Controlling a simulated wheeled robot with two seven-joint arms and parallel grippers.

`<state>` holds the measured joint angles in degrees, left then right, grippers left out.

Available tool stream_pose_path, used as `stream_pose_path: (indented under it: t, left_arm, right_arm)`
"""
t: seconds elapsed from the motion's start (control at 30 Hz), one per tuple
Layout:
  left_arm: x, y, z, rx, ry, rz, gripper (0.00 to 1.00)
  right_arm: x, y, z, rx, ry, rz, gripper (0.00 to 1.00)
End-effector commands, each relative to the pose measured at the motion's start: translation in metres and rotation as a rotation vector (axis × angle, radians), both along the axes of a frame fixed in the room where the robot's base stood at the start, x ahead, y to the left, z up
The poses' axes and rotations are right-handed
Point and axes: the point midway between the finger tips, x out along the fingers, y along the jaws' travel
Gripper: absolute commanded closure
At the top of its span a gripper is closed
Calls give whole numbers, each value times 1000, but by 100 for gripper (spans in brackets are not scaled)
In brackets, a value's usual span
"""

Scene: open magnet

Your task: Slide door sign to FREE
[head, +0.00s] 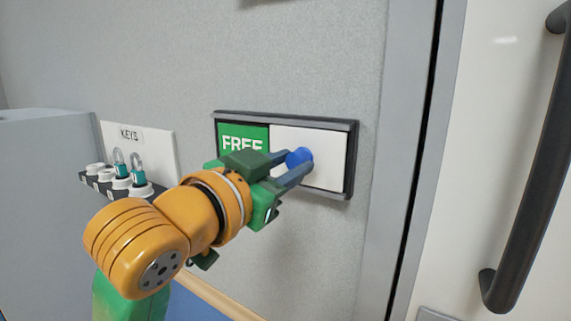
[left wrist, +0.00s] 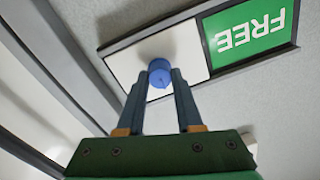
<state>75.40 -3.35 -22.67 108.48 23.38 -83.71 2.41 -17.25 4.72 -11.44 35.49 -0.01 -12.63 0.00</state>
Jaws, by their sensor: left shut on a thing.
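The door sign has a dark frame (head: 353,160) on the grey wall. Its white sliding panel (head: 330,150) covers the right part, and the green FREE field (head: 243,137) shows at the left. A blue knob (head: 299,158) stands out from the white panel. My left gripper (head: 297,166) is shut on the blue knob, one finger on each side. In the left wrist view the knob (left wrist: 160,75) sits between the fingertips, and the green FREE field (left wrist: 248,33) appears upside down. The gripper and arm hide the lower part of the FREE field in the head view. My right gripper is not in view.
A white door (head: 500,130) with a long dark handle (head: 530,180) stands at the right, beside a grey door frame (head: 420,160). Bare wall surrounds the sign.

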Motion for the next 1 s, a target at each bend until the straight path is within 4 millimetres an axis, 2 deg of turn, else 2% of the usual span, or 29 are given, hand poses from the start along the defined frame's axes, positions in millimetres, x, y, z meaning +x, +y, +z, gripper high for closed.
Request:
stream_pose_path:
  t: [0.17, 0.2, 0.27, 0.3, 0.6, 0.8, 1.0]
  left_arm:
    - [-1, -1, -1, 1, 1, -4, 100]
    - [-1, -1, -1, 1, 1, -3, 55]
    - [0, -1, -1, 1, 2, -3, 38]
    - [0, -1, -1, 1, 2, -3, 35]
    - [-3, 1, -2, 1, 0, -2, 35]
    - [-37, 23, -5, 2, -6, -2, 35]
    - [-59, 37, -2, 2, 0, -3, 35]
  right_arm:
    - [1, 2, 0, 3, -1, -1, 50]
    - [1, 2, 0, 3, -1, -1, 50]
    - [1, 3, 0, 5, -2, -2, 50]
    - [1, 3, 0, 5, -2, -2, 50]
    - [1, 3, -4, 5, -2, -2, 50]
    - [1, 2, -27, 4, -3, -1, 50]
    - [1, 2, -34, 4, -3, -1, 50]
